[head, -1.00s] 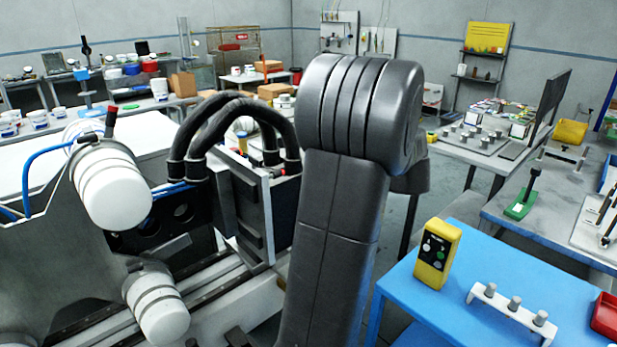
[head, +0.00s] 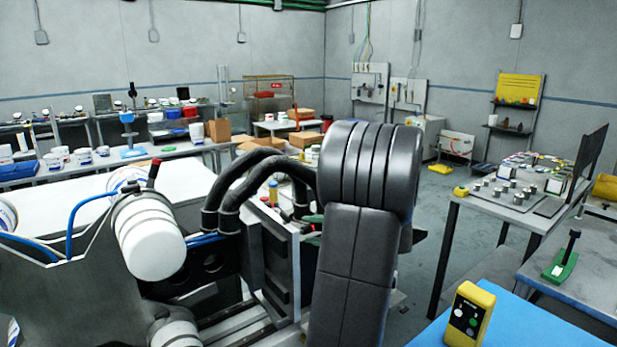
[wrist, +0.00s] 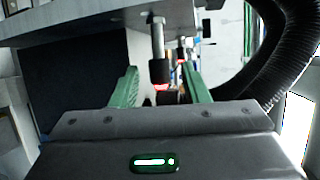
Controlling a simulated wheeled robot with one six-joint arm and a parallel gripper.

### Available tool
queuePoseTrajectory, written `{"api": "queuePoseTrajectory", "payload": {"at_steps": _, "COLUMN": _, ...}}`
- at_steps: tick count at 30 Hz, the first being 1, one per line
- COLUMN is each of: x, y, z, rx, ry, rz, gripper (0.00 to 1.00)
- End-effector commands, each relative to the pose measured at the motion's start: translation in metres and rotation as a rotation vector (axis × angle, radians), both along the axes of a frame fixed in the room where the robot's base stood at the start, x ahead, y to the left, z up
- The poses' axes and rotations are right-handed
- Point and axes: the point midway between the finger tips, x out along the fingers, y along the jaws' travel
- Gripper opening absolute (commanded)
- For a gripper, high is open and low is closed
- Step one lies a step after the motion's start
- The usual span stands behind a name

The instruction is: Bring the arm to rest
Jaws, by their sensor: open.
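In the wrist view my gripper (wrist: 160,86) is open, with its two green fingers apart. No object is held between them. A metal rod with a black tip (wrist: 159,70) hangs in the picture between the fingers; whether it is touched I cannot tell, but a gap shows on both sides. In the head view my dark arm link stands upright in the middle and hides what is behind it. I cannot make out the gripper clearly there.
Black hoses (head: 258,165) arch close left of my arm; a ribbed black hose (wrist: 283,70) also runs right of the fingers in the wrist view. A machine with white cylinders (head: 150,238) is at left. A yellow pendant (head: 467,315) stands on the blue table (head: 530,325) at right.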

Motion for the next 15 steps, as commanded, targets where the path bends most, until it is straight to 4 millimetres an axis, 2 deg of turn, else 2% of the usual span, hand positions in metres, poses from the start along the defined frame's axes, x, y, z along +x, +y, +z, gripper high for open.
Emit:
{"api": "queuePoseTrajectory", "payload": {"at_steps": 1, "x": 0.005, "y": 0.010, "z": 0.000, "rx": 0.000, "ry": 0.002, "rz": 0.003, "gripper": 0.41}}
{"api": "queuePoseTrajectory", "payload": {"at_steps": 6, "x": 0.019, "y": 0.034, "z": -0.006, "rx": 0.000, "ry": 0.001, "rz": 0.003, "gripper": 0.41}}
{"api": "queuePoseTrajectory", "payload": {"at_steps": 15, "x": 0.018, "y": 0.030, "z": -0.007, "rx": 0.059, "ry": -0.079, "rz": 0.001, "gripper": 0.41}}
